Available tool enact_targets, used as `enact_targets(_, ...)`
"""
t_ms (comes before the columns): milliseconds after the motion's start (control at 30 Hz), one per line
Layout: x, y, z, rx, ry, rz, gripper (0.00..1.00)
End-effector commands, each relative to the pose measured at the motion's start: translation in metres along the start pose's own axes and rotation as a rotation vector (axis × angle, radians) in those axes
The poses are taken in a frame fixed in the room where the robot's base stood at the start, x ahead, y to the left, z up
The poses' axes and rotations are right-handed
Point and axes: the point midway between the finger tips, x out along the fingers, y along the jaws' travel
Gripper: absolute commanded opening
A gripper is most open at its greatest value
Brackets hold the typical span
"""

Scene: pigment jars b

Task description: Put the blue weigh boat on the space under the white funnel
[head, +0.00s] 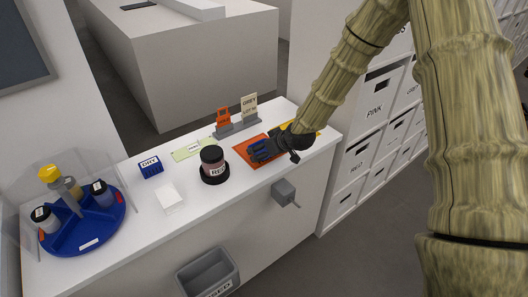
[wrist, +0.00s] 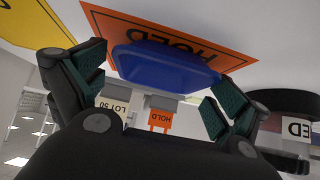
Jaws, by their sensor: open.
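The blue weigh boat (wrist: 165,65) lies on the orange mat marked HOLD (wrist: 112,24) in the wrist view, between my open fingers with a gap at each side. In the head view the orange mat (head: 241,150) is on the white counter, and my gripper (head: 268,149) is low over it. There my gripper largely hides the boat. I cannot make out a white funnel or the space under it in either view.
A RED jar (head: 212,163) on a black base stands close left of my gripper. A DRY block (head: 150,167), a white pad (head: 169,197) and a blue carousel (head: 85,235) with bottles are further left. Upright tags (head: 237,125) stand behind. A grey box (head: 285,192) juts from the counter front.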

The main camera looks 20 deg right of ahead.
Motion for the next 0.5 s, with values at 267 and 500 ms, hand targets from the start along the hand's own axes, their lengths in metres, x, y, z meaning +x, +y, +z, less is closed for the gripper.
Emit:
enact_targets(267,-0.0002,0.0000,0.0000,0.000,0.000,0.000,0.78)
enact_targets(500,-0.0003,0.0000,0.0001,0.000,0.000,0.000,0.65)
